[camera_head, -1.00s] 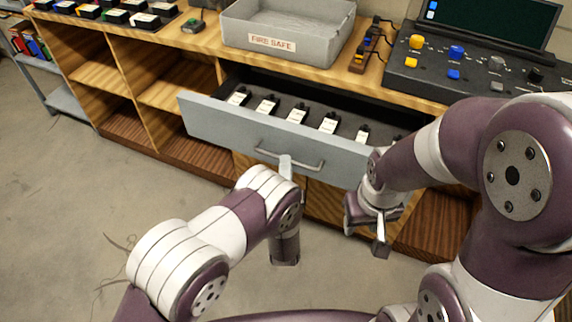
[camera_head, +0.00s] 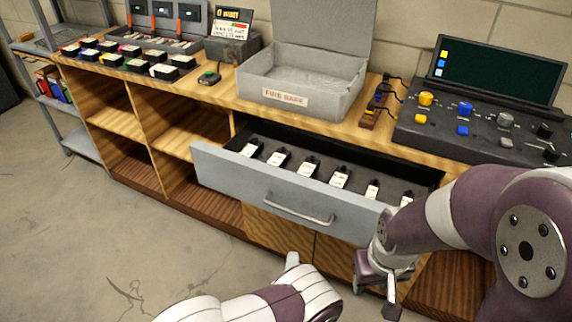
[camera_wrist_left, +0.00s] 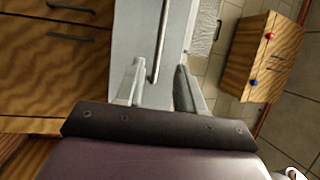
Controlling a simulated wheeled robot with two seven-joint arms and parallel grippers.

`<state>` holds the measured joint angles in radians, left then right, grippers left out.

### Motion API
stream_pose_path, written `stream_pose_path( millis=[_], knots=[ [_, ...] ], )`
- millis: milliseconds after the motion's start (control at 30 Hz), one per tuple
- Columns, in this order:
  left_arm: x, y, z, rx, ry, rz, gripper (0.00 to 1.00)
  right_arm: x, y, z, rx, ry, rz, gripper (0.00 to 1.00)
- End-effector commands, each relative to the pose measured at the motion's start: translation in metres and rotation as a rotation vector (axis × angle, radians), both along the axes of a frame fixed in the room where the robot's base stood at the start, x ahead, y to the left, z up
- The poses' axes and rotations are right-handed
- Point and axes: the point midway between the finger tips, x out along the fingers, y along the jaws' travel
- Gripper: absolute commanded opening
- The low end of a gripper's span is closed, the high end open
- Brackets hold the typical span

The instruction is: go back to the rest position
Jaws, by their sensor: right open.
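My left gripper (camera_wrist_left: 160,88) is open in the left wrist view, its two fingers apart with nothing held between them. In the head view only a pale tip of it (camera_head: 292,260) shows, below the drawer handle (camera_head: 300,212) and apart from it. The drawer (camera_head: 270,190) is pulled open, and its handle also shows in the left wrist view (camera_wrist_left: 158,45). My right gripper (camera_head: 376,288) is open and empty, in front of the drawer's right end. Part of the drawer's right end is hidden behind my right arm.
Several labelled black items (camera_head: 308,168) lie in the drawer. A grey fire safe (camera_head: 290,97) stands open on the wooden counter, with a control console (camera_head: 480,125) to its right. Open shelves (camera_head: 130,120) are at left. The floor (camera_head: 90,240) at lower left is clear.

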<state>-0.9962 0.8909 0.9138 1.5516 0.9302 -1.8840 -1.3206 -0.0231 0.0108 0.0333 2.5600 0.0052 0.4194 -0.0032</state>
Motion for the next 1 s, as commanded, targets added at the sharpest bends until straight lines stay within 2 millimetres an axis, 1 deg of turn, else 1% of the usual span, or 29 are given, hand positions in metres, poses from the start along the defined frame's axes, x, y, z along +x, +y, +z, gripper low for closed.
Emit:
stream_pose_path(
  millis=[100,133,167,233,267,300,333,367,400,433,467,500,533,567,600,667,700,767,800,833,867,900,967,1000],
  knots=[
    [0.000,0.000,-0.001,-0.021,0.005,-0.003,0.38,0.000,0.000,0.000,0.000,0.000,0.000,0.43],
    [0.001,0.001,-0.005,-0.051,0.032,-0.005,0.38,0.000,0.000,0.000,0.000,0.000,0.000,0.43],
    [0.002,0.001,-0.015,-0.090,0.084,-0.006,0.38,0.000,0.000,0.000,0.000,0.000,0.000,0.43],
    [-0.001,0.003,-0.056,-0.189,0.300,-0.018,0.38,0.000,0.000,0.000,0.000,0.000,0.000,0.43],
    [-0.007,0.003,-0.078,-0.236,0.429,-0.016,0.38,0.000,0.000,0.000,0.000,0.000,0.000,0.43],
    [-0.018,0.000,-0.103,-0.313,0.618,-0.002,0.38,0.000,0.000,0.000,0.000,0.000,0.000,0.43],
    [-0.027,-0.003,-0.116,-0.379,0.764,0.027,0.38,0.000,0.000,0.000,0.000,0.000,0.000,0.43],
    [-0.035,-0.003,-0.125,-0.445,0.904,0.074,0.38,0.000,0.000,0.001,0.000,0.000,0.000,0.43],
    [-0.047,0.000,-0.128,-0.530,1.076,0.157,0.38,0.000,0.000,0.000,0.000,0.000,0.000,0.43],
    [-0.056,0.005,-0.125,-0.589,1.194,0.232,0.38,0.000,0.000,0.000,0.000,0.000,0.000,0.43],
    [-0.064,0.012,-0.118,-0.643,1.298,0.312,0.38,0.000,0.000,0.000,0.000,0.000,0.000,0.43],
    [-0.075,0.024,-0.102,-0.705,1.416,0.425,0.38,0.000,0.000,0.000,0.000,0.000,0.000,0.43],
    [-0.083,0.036,-0.087,-0.744,1.488,0.511,0.38,0.000,0.000,0.000,0.000,0.000,0.000,0.43],
    [-0.090,0.049,-0.070,-0.778,1.545,0.598,0.38,0.000,0.000,0.000,0.000,0.000,0.000,0.43],
    [-0.100,0.070,-0.047,-0.815,1.603,0.706,0.38,0.000,0.000,0.000,0.000,0.000,0.000,0.43],
    [-0.111,0.098,-0.015,-0.856,1.646,0.836,0.38,0.000,0.000,0.000,0.000,0.000,0.000,0.43],
    [-0.116,0.116,0.004,-0.883,1.655,0.901,0.38,0.000,0.000,0.000,0.000,0.000,0.000,0.43],
    [-0.123,0.142,0.030,-0.926,1.648,0.980,0.38,0.000,0.000,0.000,0.000,0.000,0.000,0.43],
    [-0.126,0.159,0.046,-0.959,1.630,1.014,0.38,0.000,0.000,0.000,0.000,0.000,0.000,0.43],
    [-0.125,0.171,0.058,-0.989,1.607,1.026,0.38,0.000,0.000,0.000,0.000,0.000,0.000,0.43],
    [-0.123,0.183,0.070,-1.031,1.571,1.029,0.38,0.000,0.000,0.000,0.000,0.000,0.000,0.43],
    [-0.114,0.197,0.085,-1.106,1.503,1.019,0.38,0.000,0.000,0.000,0.000,0.000,0.000,0.43],
    [-0.100,0.217,0.104,-1.222,1.399,1.016,0.38,0.000,0.000,0.000,0.000,0.000,0.000,0.43],
    [-0.099,0.229,0.115,-1.268,1.367,1.046,0.38,0.000,0.000,0.009,0.000,0.001,0.000,0.43]
  ],
)
